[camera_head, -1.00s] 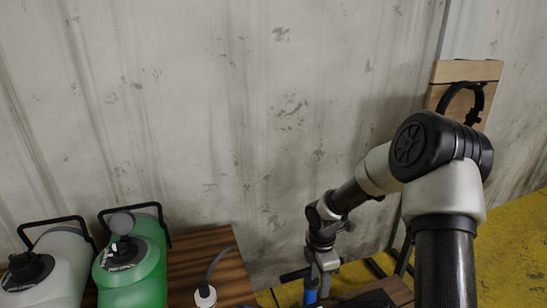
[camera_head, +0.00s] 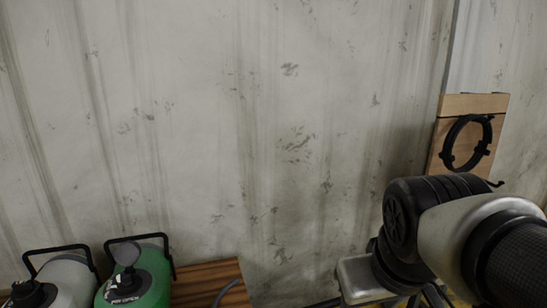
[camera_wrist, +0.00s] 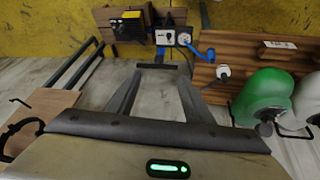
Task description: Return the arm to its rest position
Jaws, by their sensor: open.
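My arm (camera_head: 450,235) fills the lower right of the head view, bent at a dark elbow joint. My gripper is out of the head view. In the wrist view my gripper (camera_wrist: 158,82) shows with its two dark fingers spread apart. I see nothing held between them. A dark bar with blue parts lies beyond the fingertips, and I cannot tell its exact distance.
A green canister (camera_head: 138,284) and a pale canister (camera_head: 62,285) stand at the lower left near a wooden slatted surface (camera_head: 207,284). A wooden board (camera_head: 473,104) with a black ring (camera_head: 466,142) is on the right. The wrist view shows a yellow-black box (camera_wrist: 130,23).

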